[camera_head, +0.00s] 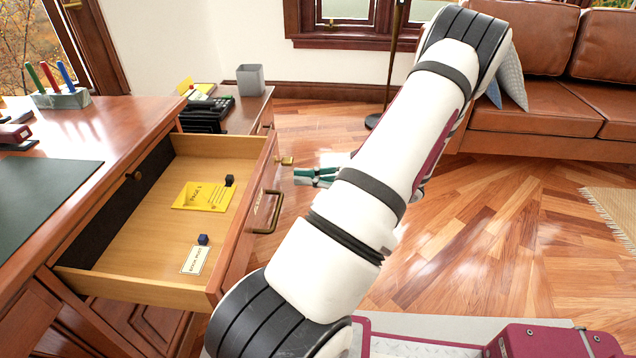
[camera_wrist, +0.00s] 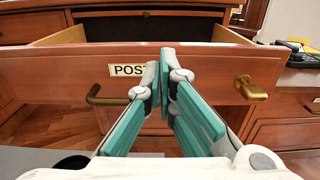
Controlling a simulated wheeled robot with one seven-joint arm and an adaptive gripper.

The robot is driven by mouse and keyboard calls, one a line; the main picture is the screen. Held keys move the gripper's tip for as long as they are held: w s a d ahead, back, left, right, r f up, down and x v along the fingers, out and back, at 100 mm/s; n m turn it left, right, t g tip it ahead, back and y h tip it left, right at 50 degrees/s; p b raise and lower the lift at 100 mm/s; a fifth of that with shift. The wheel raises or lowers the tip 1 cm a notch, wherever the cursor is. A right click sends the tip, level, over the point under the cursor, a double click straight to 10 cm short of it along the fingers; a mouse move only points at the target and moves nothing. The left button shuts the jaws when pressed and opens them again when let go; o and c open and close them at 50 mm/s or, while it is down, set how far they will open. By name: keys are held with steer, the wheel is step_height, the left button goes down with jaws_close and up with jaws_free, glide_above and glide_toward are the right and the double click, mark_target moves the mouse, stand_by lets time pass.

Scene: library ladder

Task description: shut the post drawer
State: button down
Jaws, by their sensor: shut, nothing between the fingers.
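The post drawer (camera_head: 125,262) stands pulled far out of the wooden desk. Its front (camera_wrist: 215,70) faces my wrist camera and carries a "POST" label (camera_wrist: 127,70), partly covered by my fingers. A bronze bow handle (camera_head: 268,212) sits on the front; it also shows at left in the wrist view (camera_wrist: 105,98). A brass lever-like fitting (camera_wrist: 250,89) is at the right of the front. My gripper (camera_head: 296,176) is shut and empty, its green-padded fingers pointing at the drawer front. In the head view a small gap shows; contact is hard to judge in the wrist view.
A side table with a black telephone (camera_head: 205,115) and a grey bin (camera_head: 250,79) stands behind. A brown leather sofa (camera_head: 550,105) is at right. Open wooden floor lies between.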

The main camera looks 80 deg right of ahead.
steer(key=w+b, duration=0.2)
steer(key=w, duration=0.5)
steer(key=shift+w+a, duration=0.3)
steer(key=shift+w, duration=0.1)
steer(key=w+p, duration=0.1)
steer(key=w, duration=0.8)
steer(key=w+a+p, duration=0.1)
steer(key=w+p, duration=0.1)
steer(key=w, duration=0.7)
steer(key=w+a+p, duration=0.1)
steer(key=w, duration=0.8)
steer(key=shift+w+a+p, duration=0.1)
steer(key=shift+w+p, duration=0.2)
steer(key=shift+p, duration=0.05)
